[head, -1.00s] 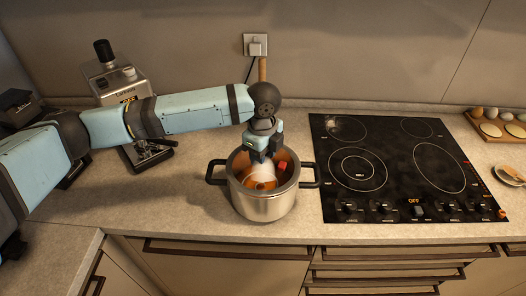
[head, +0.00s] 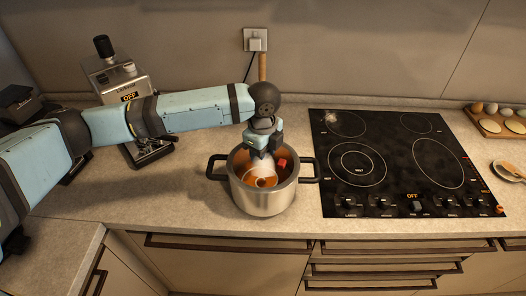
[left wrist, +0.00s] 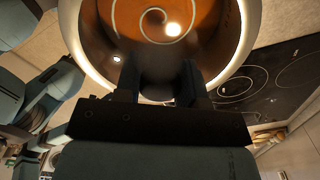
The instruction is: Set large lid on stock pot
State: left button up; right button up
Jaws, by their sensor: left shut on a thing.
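The stock pot (head: 262,202) is a steel pot with two dark side handles, standing on the counter left of the cooktop. Its inside looks orange, with a small red block-like patch (head: 282,163) and pale glare. My left gripper (head: 264,152) points down over the pot's mouth, toward its far side. In the left wrist view the gripper (left wrist: 158,80) is shut on a dark part between its fingers, seemingly the knob of the large lid. The lid's outline is hard to tell from the pot's mouth; it looks see-through. Whether it touches the pot rim cannot be told. My right gripper is not in view.
A black cooktop (head: 390,160) lies right of the pot, marked OFF. Counter in front of my arm is clear.

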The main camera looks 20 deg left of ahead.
pick_arm(q)
jog(key=shift+f+p, duration=0.15)
jog(key=shift+p, duration=0.2)
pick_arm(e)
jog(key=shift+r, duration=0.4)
pick_arm(q)
jog(key=o, duration=1.6)
jog(key=shift+o, duration=0.2)
notch_tip(320, 180, up, 3)
jog(key=p, duration=0.3)
notch_tip(320, 180, up, 3)
jog(key=p, duration=0.3)
jog(key=shift+f, duration=0.1)
jog(key=shift+r+p, duration=0.8)
jog(key=shift+r, duration=0.3)
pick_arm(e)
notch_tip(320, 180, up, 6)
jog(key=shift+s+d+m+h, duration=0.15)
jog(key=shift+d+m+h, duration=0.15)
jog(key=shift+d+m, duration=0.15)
